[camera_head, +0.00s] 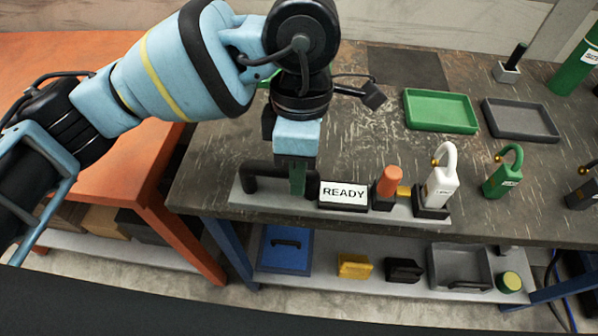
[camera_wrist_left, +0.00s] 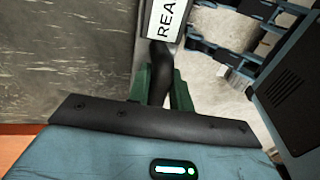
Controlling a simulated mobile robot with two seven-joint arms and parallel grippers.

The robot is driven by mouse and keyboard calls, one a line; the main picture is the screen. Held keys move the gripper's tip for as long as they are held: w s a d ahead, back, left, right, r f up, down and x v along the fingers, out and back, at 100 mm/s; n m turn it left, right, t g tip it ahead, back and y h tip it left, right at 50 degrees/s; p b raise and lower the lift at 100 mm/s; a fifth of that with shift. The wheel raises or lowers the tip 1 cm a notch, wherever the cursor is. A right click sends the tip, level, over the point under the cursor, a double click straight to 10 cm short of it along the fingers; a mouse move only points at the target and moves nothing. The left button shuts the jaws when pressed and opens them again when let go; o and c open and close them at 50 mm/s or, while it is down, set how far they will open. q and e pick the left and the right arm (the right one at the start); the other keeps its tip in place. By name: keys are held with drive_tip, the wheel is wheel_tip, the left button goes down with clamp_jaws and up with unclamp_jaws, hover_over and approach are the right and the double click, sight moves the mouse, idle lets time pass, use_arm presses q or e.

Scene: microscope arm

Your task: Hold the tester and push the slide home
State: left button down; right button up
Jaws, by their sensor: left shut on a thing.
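The tester is a grey base plate (camera_head: 237,195) along the table's front edge. It carries a black bar handle (camera_head: 258,170) at its left, a white READY sign (camera_head: 344,192) in the middle and an orange knob (camera_head: 390,180) on a black block, with a small yellow piece (camera_head: 404,191) beside it. I take the orange-knobbed part for the slide, but cannot be sure. My left gripper (camera_head: 297,180) points down, shut on the black handle, which also shows between its green fingers in the wrist view (camera_wrist_left: 159,70). The fingers hide part of the handle. My right gripper is in neither view.
A white padlock-like piece (camera_head: 440,187) stands at the plate's right end; a green one (camera_head: 502,177) stands beyond it. Green (camera_head: 440,111) and grey (camera_head: 520,120) trays lie behind. An orange table (camera_head: 60,90) adjoins at left. Bare tabletop lies behind the tester.

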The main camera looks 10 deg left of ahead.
use_arm(q)
drive_tip(key=shift+w+a+f+b, duration=0.15)
drive_tip(key=shift+w+f+b, duration=0.4)
drive_tip(key=shift+w, duration=1.35)
drive_tip(key=shift+w+a+f+b, duration=0.2)
drive_tip(key=shift+w+b, duration=0.7)
drive_tip(key=shift+w, duration=1)
drive_tip(key=shift+w+a+f+b, duration=0.1)
drive_tip(key=shift+w+f+b, duration=0.5)
drive_tip(key=shift+w, duration=1.3)
drive_tip(key=shift+r, duration=0.15)
drive_tip(key=shift+f, duration=0.5)
